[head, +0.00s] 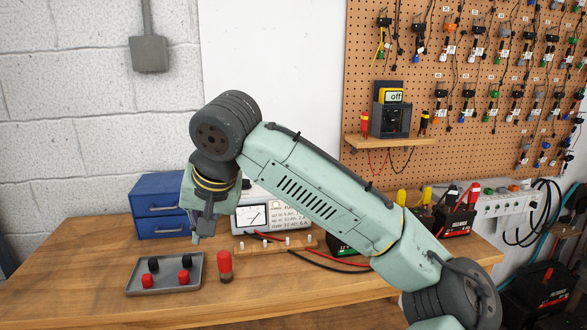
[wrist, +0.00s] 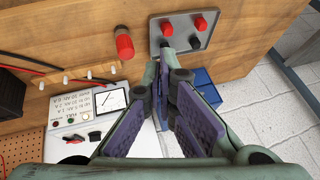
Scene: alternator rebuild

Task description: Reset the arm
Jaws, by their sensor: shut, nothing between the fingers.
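My arm reaches from the lower right of the head view up over the workbench (head: 90,255) and bends down at the wrist. My gripper (head: 197,236) points down above the bench, just above and behind the grey tray's right end. In the wrist view my gripper (wrist: 172,62) has its fingers closed together at the tips, with nothing seen between them. Its tips overlap the tray's edge in that view, but I cannot tell the height gap.
The grey tray (head: 188,285) holds red and black caps. A red-topped cylinder (head: 225,265) stands right of it. Behind are blue drawers (head: 160,227), a meter (head: 268,215) and a wooden terminal strip (head: 248,247). A pegboard (head: 365,60) hangs at right. The bench's front left is clear.

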